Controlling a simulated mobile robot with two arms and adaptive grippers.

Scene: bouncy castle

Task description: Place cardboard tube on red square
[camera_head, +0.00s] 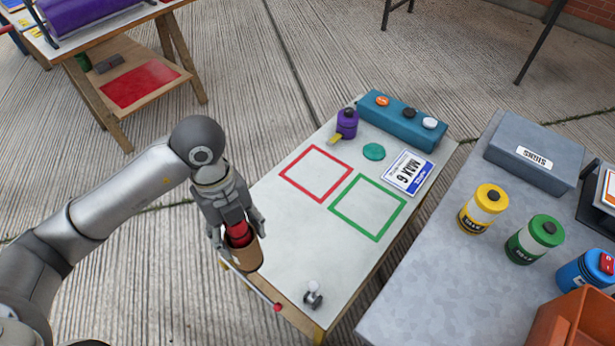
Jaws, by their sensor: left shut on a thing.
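My left gripper (238,234) is shut on a brown cardboard tube (246,257), which it holds near the left edge of the white-topped table (290,245). Something red shows at the tube's upper opening, between the fingers. The tube's far side and part of its rim are hidden by the gripper. The red square (300,188) is an outline on the tabletop, up and to the right of the tube, and its inside is empty. My right gripper is not in view.
A green square outline (345,220) lies beside the red one. A purple bottle (347,124), teal disc (374,152), teal box (400,122) and card (409,173) are behind. A small dumbbell-like object (313,296) sits in front. A grey table (440,270) with canisters stands right.

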